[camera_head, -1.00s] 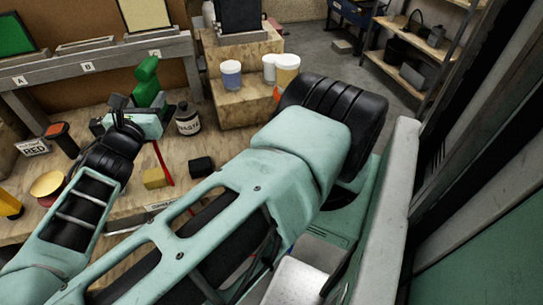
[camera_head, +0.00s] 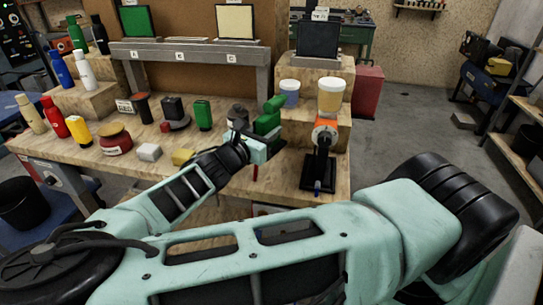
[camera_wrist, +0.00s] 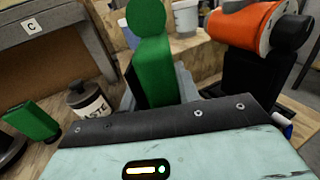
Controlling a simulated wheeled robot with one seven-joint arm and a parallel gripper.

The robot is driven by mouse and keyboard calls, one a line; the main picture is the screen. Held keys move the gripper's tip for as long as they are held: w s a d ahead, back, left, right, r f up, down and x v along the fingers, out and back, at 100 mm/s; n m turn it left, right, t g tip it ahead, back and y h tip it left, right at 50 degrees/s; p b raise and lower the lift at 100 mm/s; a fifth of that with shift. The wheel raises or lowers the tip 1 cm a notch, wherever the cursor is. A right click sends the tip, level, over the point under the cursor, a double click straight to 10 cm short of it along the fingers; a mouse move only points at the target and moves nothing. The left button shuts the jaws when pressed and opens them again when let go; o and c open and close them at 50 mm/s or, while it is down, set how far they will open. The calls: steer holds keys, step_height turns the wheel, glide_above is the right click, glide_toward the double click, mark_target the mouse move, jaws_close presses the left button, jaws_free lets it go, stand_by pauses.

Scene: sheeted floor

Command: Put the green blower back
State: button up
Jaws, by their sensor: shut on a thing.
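The green blower (camera_head: 270,112) is upright, with a rounded top, at the right part of the workbench. My gripper (camera_head: 262,147) is shut on its lower part. In the wrist view the green blower (camera_wrist: 152,62) rises between the grey fingers, and its lower end is hidden behind my wrist housing. I cannot tell whether it touches the bench.
An orange and black device (camera_head: 322,150) stands close to its right. A paste can (camera_head: 238,117) and a small green block (camera_head: 203,115) are to its left. Tubs (camera_head: 331,95) stand on wooden blocks behind. A lettered grey shelf (camera_head: 190,54) backs the wooden workbench (camera_head: 215,185).

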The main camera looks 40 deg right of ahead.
steer(key=shift+f, duration=2.8)
steer(key=shift+f, duration=0.1)
steer(key=o, duration=0.7)
steer(key=shift+f, duration=0.1)
steer(key=shift+c, duration=0.2)
steer(key=shift+a, duration=0.1)
steer(key=b+v, duration=0.1)
steer(key=v, duration=1)
steer(key=shift+a+b, duration=0.4)
steer(key=shift+s+a, duration=0.1)
steer(key=shift+s, duration=0.05)
